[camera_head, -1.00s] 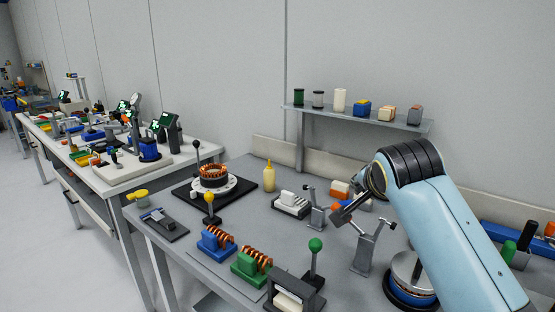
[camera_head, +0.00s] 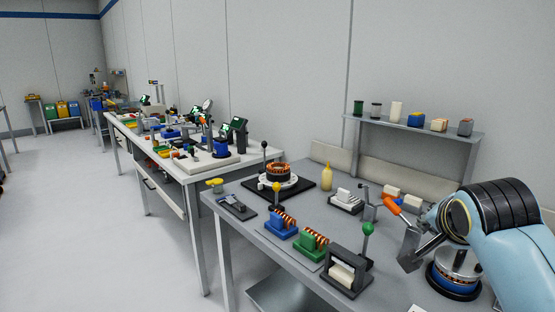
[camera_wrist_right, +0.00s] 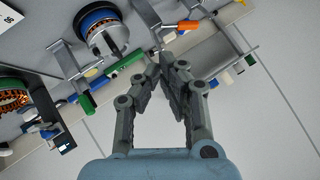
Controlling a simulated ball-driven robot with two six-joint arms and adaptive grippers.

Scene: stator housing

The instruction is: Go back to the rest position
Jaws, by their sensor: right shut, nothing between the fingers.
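My right gripper (camera_head: 428,247) is at the right of the head view, in front of the shelf and above the right part of the grey workbench (camera_head: 245,233). In the right wrist view its two dark fingers (camera_wrist_right: 164,66) come together at the tips, with nothing between them. A copper-wound stator (camera_head: 278,173) sits on a white round fixture on a black plate. A second round unit with a blue ring (camera_head: 455,271) stands below my right wrist, partly hidden by my arm. My left gripper is not in view.
A raised shelf (camera_head: 425,131) with several small parts stands at the back of the bench. Blue (camera_head: 281,226) and green (camera_head: 311,243) coil holders and a grey press (camera_head: 347,272) line the front. Another crowded table (camera_head: 245,161) stands to the left. Open floor lies left.

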